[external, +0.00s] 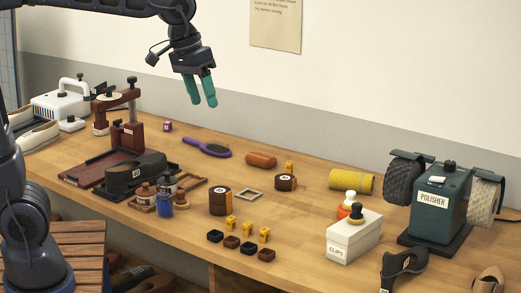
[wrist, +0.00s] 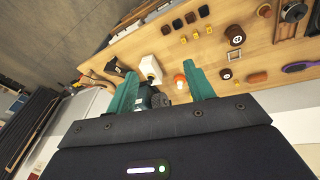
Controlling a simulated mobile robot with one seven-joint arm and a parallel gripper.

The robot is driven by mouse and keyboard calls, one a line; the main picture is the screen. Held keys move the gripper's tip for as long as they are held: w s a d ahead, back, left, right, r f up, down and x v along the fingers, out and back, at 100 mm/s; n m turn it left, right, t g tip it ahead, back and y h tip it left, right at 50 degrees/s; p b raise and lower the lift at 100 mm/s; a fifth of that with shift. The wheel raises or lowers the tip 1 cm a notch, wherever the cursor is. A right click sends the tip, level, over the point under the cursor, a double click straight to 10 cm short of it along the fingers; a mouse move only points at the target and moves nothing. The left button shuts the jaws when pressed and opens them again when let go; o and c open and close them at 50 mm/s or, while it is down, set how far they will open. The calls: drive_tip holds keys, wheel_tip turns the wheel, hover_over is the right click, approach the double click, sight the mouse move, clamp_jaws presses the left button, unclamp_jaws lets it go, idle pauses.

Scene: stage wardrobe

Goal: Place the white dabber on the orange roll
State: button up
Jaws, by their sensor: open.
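The white dabber (external: 350,196), with a pale rounded top and an orange part below, stands behind the white clips box and is partly hidden by it. In the wrist view, an orange piece (wrist: 179,78) near my right finger looks like the same dabber. The orange roll (external: 261,159) lies on its side near the back of the bench, with nothing on it; it also shows in the wrist view (wrist: 256,77). My gripper (external: 203,103) is open and empty, high above the bench and left of the roll. Its green fingers (wrist: 164,80) are spread apart.
The clips box (external: 349,243) carries a black-topped dabber (external: 358,213). A yellow roll (external: 351,181) lies behind, and the polisher (external: 440,205) stands at right. A purple brush (external: 206,147) is left of the orange roll. Small blocks and tins fill the middle front.

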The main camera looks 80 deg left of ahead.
drive_tip(key=s+d+f+m, duration=0.2)
drive_tip(key=s+f+m, duration=0.1)
drive_tip(key=s, duration=0.7)
drive_tip(key=s+d+f+m+t, duration=0.1)
drive_tip(key=s+f, duration=0.4)
drive_tip(key=s, duration=0.6)
drive_tip(key=shift+d+m+t, duration=0.3)
drive_tip(key=shift+d+m, duration=0.2)
drive_tip(key=shift+m, duration=0.4)
